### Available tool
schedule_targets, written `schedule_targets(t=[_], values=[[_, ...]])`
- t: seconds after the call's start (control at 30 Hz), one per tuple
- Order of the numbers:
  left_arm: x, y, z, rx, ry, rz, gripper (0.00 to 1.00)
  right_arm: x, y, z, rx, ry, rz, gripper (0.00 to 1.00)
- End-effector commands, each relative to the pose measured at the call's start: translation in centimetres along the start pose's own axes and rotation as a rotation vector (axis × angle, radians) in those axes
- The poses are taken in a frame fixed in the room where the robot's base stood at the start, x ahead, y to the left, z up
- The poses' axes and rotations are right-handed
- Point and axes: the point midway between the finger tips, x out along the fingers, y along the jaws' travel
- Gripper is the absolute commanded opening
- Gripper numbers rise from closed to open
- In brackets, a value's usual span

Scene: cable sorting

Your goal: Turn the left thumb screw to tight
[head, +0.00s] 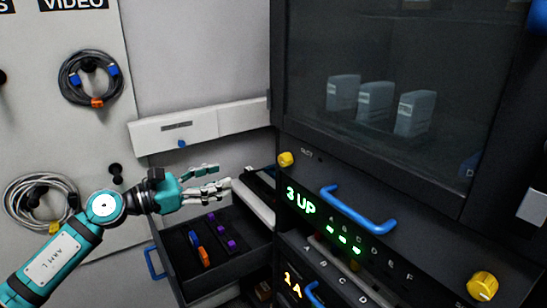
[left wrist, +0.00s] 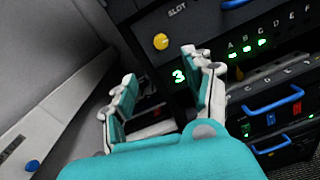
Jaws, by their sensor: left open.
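The left thumb screw (head: 286,159) is a yellow knob at the upper left of the dark rack panel, beside small lettering. It also shows in the left wrist view (left wrist: 161,41), just beyond the fingertips. A second yellow thumb screw (head: 482,286) is at the panel's lower right. My left gripper (head: 222,177) is open and empty, left of the left thumb screw and apart from it, above an open drawer. In the left wrist view its two fingers (left wrist: 158,66) are spread, with the screw above the gap between them. My right gripper is not in view.
The open drawer (head: 180,260) holds orange, blue and purple pieces. A blue handle (head: 358,212) sticks out of the panel beside green "3 UP" lettering (head: 301,200). A white ledge (head: 175,130) runs along the wall behind. Coiled cables (head: 65,80) hang at the left.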

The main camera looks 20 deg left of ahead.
Motion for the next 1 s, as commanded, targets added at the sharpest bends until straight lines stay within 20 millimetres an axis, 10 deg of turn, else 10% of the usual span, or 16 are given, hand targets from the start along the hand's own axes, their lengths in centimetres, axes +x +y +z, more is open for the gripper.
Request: schedule_targets(t=[0.6,1.0], values=[[12.8,0.1,0.5,-0.009,-0.005,0.0,0.53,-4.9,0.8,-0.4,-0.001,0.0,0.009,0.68],[16.4,0.1,0.1,-0.006,-0.001,0.001,0.53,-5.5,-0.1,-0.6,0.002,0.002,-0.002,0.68]])
